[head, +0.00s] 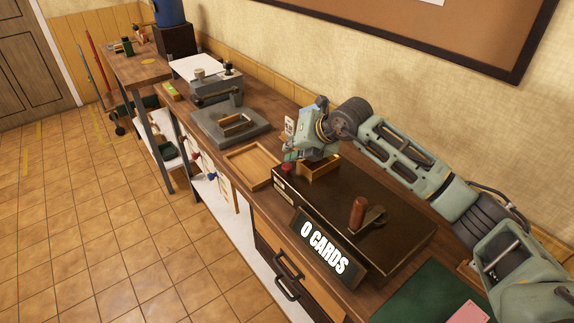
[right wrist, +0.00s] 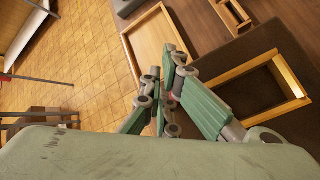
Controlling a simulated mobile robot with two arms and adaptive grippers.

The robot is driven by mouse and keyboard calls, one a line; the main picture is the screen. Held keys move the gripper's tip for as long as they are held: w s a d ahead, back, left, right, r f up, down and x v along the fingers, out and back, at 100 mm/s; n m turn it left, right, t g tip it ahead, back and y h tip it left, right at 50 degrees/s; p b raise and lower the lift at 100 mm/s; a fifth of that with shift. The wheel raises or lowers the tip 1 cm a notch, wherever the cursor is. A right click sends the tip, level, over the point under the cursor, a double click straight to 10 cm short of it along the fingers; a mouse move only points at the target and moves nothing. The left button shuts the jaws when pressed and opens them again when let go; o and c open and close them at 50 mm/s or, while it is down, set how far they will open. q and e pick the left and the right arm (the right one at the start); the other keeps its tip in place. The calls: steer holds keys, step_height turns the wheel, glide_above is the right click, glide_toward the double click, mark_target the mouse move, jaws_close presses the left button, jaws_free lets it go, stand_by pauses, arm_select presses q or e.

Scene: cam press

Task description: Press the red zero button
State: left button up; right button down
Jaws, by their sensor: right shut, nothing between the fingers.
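The red zero button (head: 287,167) sits at the far left corner of the dark press box (head: 325,207), partly hidden by my gripper. My right gripper (head: 291,155) is shut and empty, with its fingertips pointing down right at the button. I cannot tell whether they touch it. In the right wrist view the closed fingers (right wrist: 165,88) cover most of the button, and only a small reddish patch shows between them. My left gripper is not in view.
A brass-coloured open frame (head: 319,169) stands on the box close to my gripper. An empty wooden tray (head: 252,165) and a grey press (head: 228,120) lie to the left on the bench.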

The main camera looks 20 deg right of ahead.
steer(key=shift+r, duration=0.15)
step_height(320, 180, up, 5)
steer(key=p, duration=0.2)
steer(key=shift+p, duration=0.3)
steer(key=shift+f, duration=0.2)
stand_by(0.4)
